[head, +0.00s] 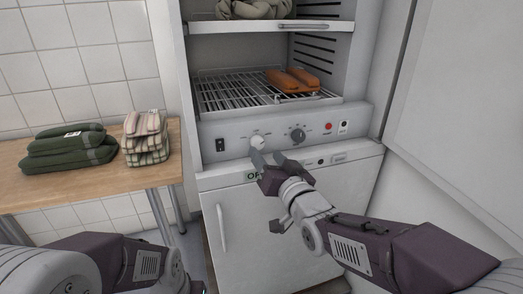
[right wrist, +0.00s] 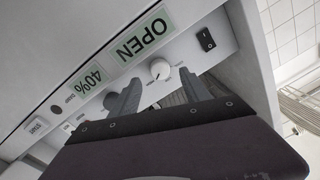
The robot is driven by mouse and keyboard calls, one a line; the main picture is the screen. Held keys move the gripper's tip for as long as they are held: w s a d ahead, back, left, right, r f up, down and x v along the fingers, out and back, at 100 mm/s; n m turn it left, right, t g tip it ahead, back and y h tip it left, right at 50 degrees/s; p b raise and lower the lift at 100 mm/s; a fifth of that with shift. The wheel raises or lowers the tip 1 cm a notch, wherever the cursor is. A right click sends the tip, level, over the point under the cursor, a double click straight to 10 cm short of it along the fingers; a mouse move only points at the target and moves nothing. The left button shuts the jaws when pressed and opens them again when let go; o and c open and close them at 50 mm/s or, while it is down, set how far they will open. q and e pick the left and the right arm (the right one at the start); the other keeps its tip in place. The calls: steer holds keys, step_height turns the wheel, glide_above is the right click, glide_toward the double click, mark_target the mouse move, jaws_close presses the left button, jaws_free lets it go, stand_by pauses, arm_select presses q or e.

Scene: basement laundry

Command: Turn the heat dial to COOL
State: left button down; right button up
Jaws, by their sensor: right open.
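A white dial (head: 258,142) with marks around it is on the grey control panel (head: 355,117). In the right wrist view the white dial (right wrist: 160,69) appears beyond the fingers, in line with the gap between them. A dark dial (head: 298,134) is to its right; one finger partly hides it in the wrist view. I cannot read which dial is heat or what either is set to. My right gripper (head: 268,157) is open and empty, just in front of and below the white dial. Contact is not clear. My left arm shows at bottom left, its gripper out of view.
The panel also has a black rocker switch (head: 220,145) and a red button (head: 328,127). Above is an open compartment with a wire rack (head: 235,92) and orange-brown items (head: 293,80).

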mark_target(259, 146)
steer(key=x, duration=0.4)
steer(key=shift+w+a+b, duration=0.15)
steer(key=shift+w+b, duration=0.2)
jaws_close()
